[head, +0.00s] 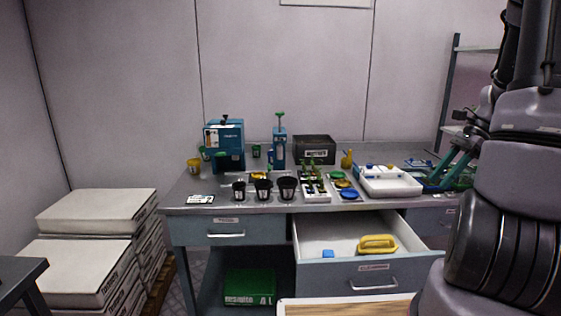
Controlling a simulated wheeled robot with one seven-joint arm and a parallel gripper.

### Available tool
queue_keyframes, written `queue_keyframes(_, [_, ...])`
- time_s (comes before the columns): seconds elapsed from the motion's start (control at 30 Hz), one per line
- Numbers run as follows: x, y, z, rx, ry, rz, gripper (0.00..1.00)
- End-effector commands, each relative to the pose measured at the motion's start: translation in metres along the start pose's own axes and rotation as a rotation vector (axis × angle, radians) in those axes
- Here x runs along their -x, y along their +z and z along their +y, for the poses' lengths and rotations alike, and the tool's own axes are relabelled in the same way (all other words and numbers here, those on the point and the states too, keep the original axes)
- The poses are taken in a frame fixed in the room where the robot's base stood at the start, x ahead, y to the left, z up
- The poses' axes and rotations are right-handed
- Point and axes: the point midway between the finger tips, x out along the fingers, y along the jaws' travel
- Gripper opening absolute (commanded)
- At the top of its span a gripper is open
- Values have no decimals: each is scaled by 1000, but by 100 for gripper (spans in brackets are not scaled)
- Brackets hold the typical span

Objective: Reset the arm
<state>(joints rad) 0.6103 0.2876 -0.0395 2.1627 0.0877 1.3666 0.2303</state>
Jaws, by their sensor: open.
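My arm (510,180) fills the right edge of the head view as large grey and black links, close to the camera. It hides the right end of the workbench and part of the metal shelf frame behind. My gripper is not in view, so its jaws and anything between them cannot be seen.
A grey workbench (240,207) carries black pots (263,188), a teal machine (224,137) and a white tray (390,181). Its open drawer (366,270) sticks out, holding a yellow-handled tool (377,243). A wooden-topped surface (345,307) is in front.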

Motion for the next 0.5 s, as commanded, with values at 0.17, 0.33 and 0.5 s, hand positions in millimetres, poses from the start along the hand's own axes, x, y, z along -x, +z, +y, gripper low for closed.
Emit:
queue_keyframes(0.17, [21, 72, 4, 306, -45, 186, 45])
queue_keyframes(0.33, [34, 131, 19, 589, -98, 345, 45])
queue_keyframes(0.5, [44, 184, 43, 870, -166, 496, 45])
